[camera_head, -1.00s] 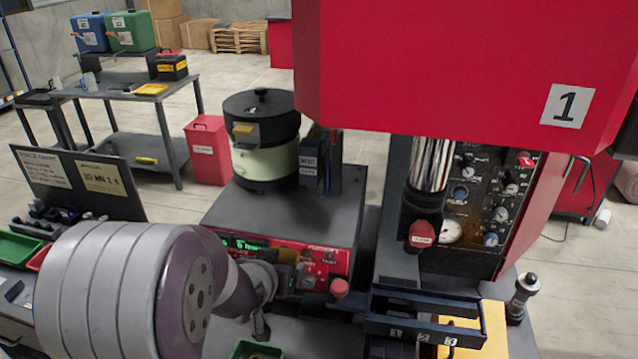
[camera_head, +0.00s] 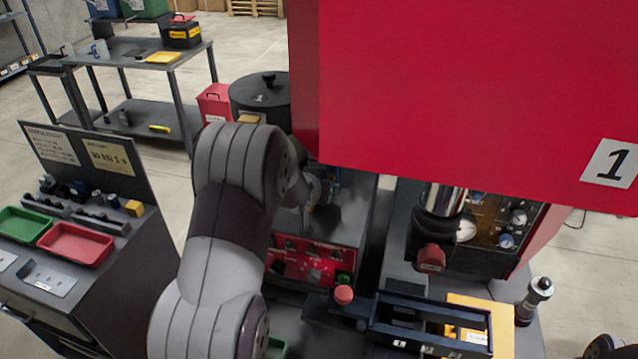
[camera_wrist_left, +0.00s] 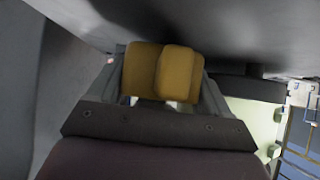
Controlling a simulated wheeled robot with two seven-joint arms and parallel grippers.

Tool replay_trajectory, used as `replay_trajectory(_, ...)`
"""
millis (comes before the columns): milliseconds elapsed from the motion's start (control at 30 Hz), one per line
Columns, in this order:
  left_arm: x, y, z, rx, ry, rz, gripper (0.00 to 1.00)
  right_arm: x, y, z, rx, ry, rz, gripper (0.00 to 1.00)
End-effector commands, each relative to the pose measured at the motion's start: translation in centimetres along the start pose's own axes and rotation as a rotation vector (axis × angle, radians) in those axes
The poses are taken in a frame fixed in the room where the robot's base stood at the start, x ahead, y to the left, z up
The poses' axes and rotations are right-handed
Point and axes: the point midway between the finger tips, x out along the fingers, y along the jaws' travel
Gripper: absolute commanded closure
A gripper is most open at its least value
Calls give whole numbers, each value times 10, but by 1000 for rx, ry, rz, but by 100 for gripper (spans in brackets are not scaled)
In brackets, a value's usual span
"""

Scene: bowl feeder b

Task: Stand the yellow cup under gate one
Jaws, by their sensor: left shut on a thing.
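My left arm reaches in front of the bowl feeder (camera_head: 262,92) in the head view, and its gripper end (camera_head: 316,190) is small and partly hidden by the arm. In the left wrist view my left gripper (camera_wrist_left: 162,85) is shut on a yellow piece (camera_wrist_left: 143,72), a rounded block with a narrower part in front. I cannot tell from its shape whether this is the cup. The dark gate rails (camera_head: 415,322), with small number labels on the front, stand at the lower right beside a yellow block (camera_head: 482,318).
The big red housing (camera_head: 450,90) marked 1 overhangs the right side. A red-tipped plunger (camera_head: 431,258) hangs behind the rails, and a red knob (camera_head: 343,295) stands left of them. Green (camera_head: 22,224) and red (camera_head: 75,243) trays sit on the left bench.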

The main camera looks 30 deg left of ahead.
Motion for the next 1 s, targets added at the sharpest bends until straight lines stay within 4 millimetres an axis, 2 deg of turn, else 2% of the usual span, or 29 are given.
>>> replay_trajectory(67, 10, 0, -12, 1, -1, 1, 64, -10, 0, -1, 0, 0, 0, 57)
replay_trajectory(200, 19, 0, 2, -1, 0, 0, 64, -13, 0, -2, 0, 0, 0, 57)
replay_trajectory(567, 23, 0, 8, 0, 1, 0, 64, -6, 0, -1, 0, 0, 0, 57)
replay_trajectory(600, 22, 0, 7, 0, 0, 0, 8, -8, 0, -1, 0, 0, 0, 57)
replay_trajectory(633, 22, 0, 7, 0, -1, 0, 0, -8, 0, -1, 0, 0, 0, 57)
replay_trajectory(867, 20, 0, 5, 0, -1, 0, 0, -10, 0, -1, 0, 0, 0, 57)
replay_trajectory(933, 17, 0, 1, 0, 0, 0, 0, -14, 0, -2, 0, 1, 0, 57)
replay_trajectory(1000, 10, 0, 4, 0, 1, 0, 0, -8, 0, -1, 0, 1, 0, 57)
